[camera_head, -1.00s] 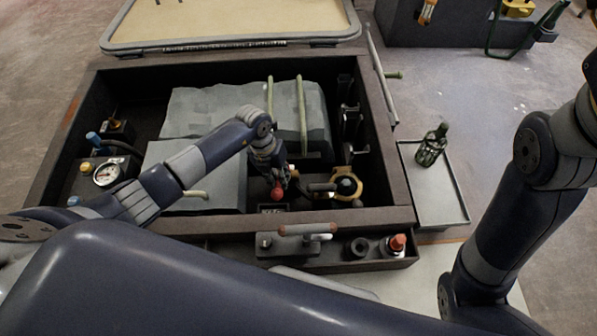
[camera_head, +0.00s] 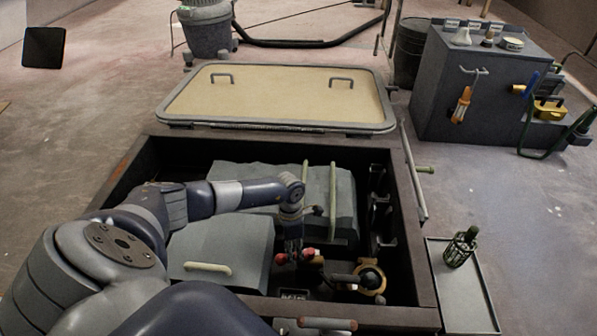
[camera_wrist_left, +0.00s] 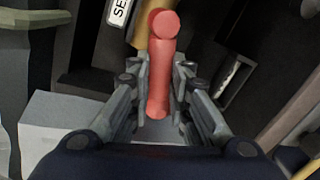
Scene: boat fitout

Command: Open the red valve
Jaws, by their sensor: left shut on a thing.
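The red valve handle (camera_head: 281,258) is inside the dark open locker, near its front and right of the middle. Red shows on both sides of my left gripper (camera_head: 295,253), which reaches down onto the handle from above. In the left wrist view the red handle (camera_wrist_left: 159,85) is a bar with a round knob end, lying between the fingers. My left gripper (camera_wrist_left: 160,92) is shut on it there. The valve body under the handle is mostly hidden. My right gripper is out of view.
Grey covers with pale handles (camera_head: 207,268) fill the locker's left and middle. A brass-ringed fitting (camera_head: 371,280) stands right of the valve. The locker's front rim (camera_head: 375,316) is close. A tray (camera_head: 480,305) holding a caged green bottle (camera_head: 460,247) lies outside, right.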

